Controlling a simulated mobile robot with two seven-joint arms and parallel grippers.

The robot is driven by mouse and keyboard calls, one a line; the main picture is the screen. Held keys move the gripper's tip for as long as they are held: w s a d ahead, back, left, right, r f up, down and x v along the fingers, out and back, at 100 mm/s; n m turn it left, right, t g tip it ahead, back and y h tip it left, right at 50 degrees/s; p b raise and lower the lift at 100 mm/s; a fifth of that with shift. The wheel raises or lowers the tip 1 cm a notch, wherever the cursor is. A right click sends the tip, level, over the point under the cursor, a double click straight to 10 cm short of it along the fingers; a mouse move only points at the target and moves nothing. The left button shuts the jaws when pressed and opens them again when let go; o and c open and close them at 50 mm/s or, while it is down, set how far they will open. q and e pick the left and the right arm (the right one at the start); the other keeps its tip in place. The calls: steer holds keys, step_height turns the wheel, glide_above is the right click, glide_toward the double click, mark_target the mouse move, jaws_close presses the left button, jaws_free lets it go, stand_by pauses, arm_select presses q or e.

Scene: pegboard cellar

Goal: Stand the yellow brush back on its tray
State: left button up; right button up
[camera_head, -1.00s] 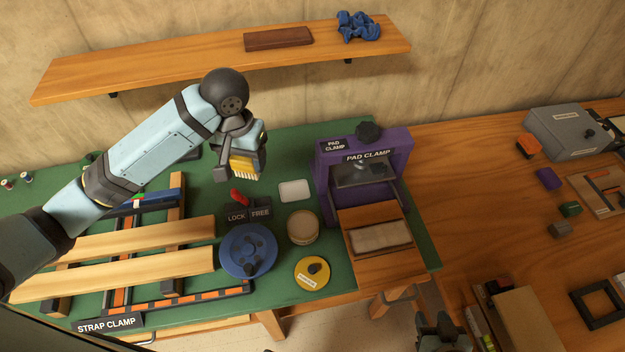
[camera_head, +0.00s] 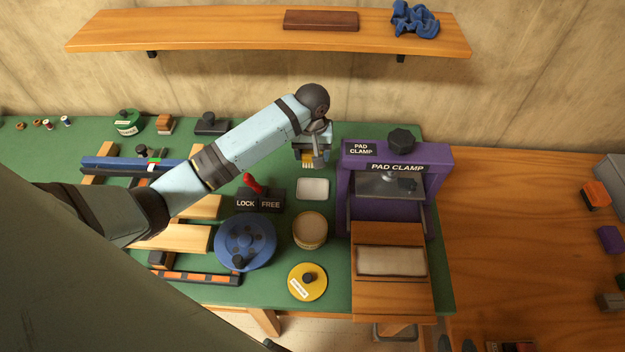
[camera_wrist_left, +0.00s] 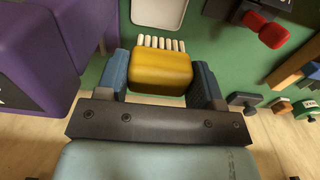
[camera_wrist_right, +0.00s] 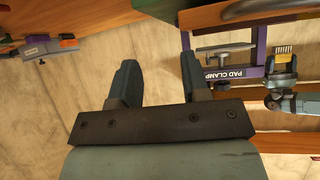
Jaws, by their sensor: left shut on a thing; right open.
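My left gripper (camera_head: 312,150) is shut on the yellow brush (camera_head: 308,163), which also shows between the fingers in the left wrist view (camera_wrist_left: 160,72). Its pale bristles point down in the head view. The brush is just behind the small white tray (camera_head: 313,189) and appears held above the green bench top; its exact height is unclear. The tray is empty, and its edge shows beyond the bristles in the left wrist view (camera_wrist_left: 158,12). My right gripper (camera_wrist_right: 160,80) is open and empty; in the head view only dark tips show at the bottom edge.
The purple pad clamp (camera_head: 345,190) stands close to the right of the tray. The lock/free block (camera_head: 258,204) with its red lever is to the left, and a round tan tub (camera_head: 310,228) is in front. A wall shelf (camera_head: 220,32) is above.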

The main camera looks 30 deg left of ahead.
arm_select(q)
step_height(320, 180, down, 8)
steer(key=shift+d+r, duration=0.1)
step_height(320, 180, down, 4)
steer(key=shift+r, duration=0.1)
steer(key=shift+w, duration=0.1)
arm_select(e)
steer(key=shift+w+d, duration=0.15)
steer(key=shift+d, duration=0.05)
arm_select(q)
steer(key=o, duration=0.9)
steer(key=shift+f, duration=0.25)
steer(key=shift+c, duration=0.2)
steer(key=shift+r, duration=0.55)
step_height(320, 180, up, 11)
steer(key=shift+r, duration=0.15)
arm_select(e)
steer(key=shift+f, duration=0.15)
